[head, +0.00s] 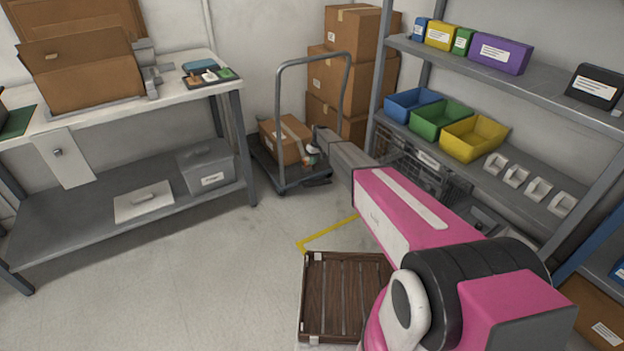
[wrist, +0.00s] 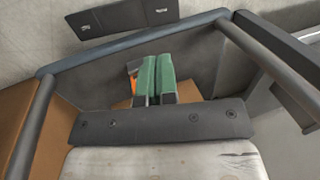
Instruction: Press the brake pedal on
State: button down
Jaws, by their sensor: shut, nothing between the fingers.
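The platform cart (head: 262,170) stands on the floor at the back, with a tall grey loop handle (head: 313,58). My gripper (head: 311,158) is low at the cart, near the carton on its deck. In the wrist view my gripper's green fingers (wrist: 157,78) are together and empty. A small orange piece (wrist: 132,68) shows beside the left finger, partly hidden. I cannot tell for sure whether it is the brake pedal, or whether the fingers touch it. No other pedal can be made out clearly.
A carton (head: 283,140) sits on the cart. Stacked boxes (head: 335,75) stand behind it. A workbench (head: 110,105) is at left, a shelf with bins (head: 440,118) at right. A wooden slatted pallet (head: 335,285) lies in front. The floor (head: 210,260) at left-centre is clear.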

aim_at(305, 184)
jog(key=shift+w, duration=0.1)
jog(key=x, duration=1.4)
jog(key=shift+a, duration=0.1)
dwell(0.3)
jog(key=shift+s+a+f+t+h, duration=0.4)
jog(key=shift+f+t+h, duration=0.2)
jog(key=shift+h, duration=0.3)
jog(key=shift+s+a+f+t+h, duration=0.1)
jog(key=shift+f+t+h, duration=0.25)
jog(key=shift+f+h, duration=0.15)
jog(key=shift+s+a+f+t+h, duration=0.1)
jog(key=shift+a+f+t+h, duration=0.05)
jog(key=shift+f+t+h, duration=0.3)
jog(key=shift+f+h, duration=0.25)
jog(key=shift+f, duration=0.2)
jog(key=shift+a+f, duration=0.1)
jog(key=shift+f, duration=0.1)
